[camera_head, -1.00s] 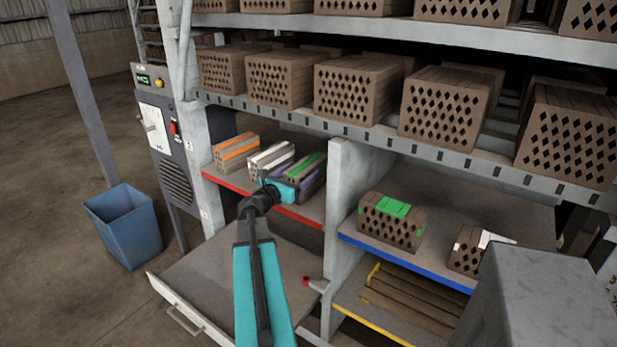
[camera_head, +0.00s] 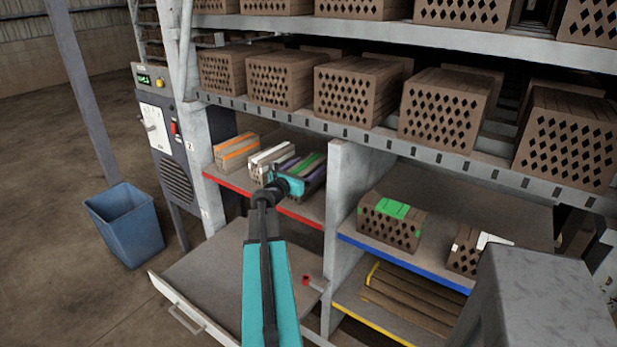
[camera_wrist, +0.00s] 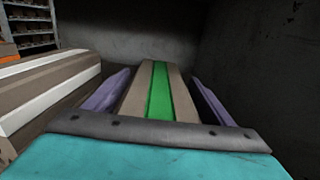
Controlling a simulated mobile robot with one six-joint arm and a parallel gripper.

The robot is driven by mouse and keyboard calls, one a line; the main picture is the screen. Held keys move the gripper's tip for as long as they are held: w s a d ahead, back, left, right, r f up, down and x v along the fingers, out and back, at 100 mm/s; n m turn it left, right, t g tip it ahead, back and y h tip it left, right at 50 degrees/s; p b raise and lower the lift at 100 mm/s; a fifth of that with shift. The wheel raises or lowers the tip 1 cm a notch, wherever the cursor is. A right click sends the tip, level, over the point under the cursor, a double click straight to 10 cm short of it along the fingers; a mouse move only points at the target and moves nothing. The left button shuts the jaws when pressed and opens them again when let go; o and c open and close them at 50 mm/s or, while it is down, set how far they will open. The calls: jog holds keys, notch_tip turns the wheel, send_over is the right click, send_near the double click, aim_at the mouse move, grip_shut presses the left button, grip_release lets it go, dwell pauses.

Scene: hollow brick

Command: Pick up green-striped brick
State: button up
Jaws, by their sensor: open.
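The green-striped brick (camera_head: 309,163) lies on the red-edged shelf, at the right end of a row of striped bricks. In the wrist view its green stripe (camera_wrist: 159,92) runs lengthwise between two brown bands. My gripper (camera_head: 291,179) is open at the front of this brick. Its two purple fingers (camera_wrist: 160,92) reach along either side of the brick, one left and one right. I cannot tell whether they touch it. The brick's lower part and front face are hidden by my gripper.
A white-striped brick (camera_head: 270,160) stands close on the left, with an orange-striped brick (camera_head: 236,150) beyond it. A grey upright panel (camera_head: 343,200) stands close on the right. A green-patched brick (camera_head: 393,222) sits on the blue-edged shelf. The upper shelf's edge (camera_head: 290,116) hangs above.

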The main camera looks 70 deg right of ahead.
dwell(0.3)
jog(key=shift+r, duration=0.1)
grip_shut()
jog(key=shift+r, duration=0.1)
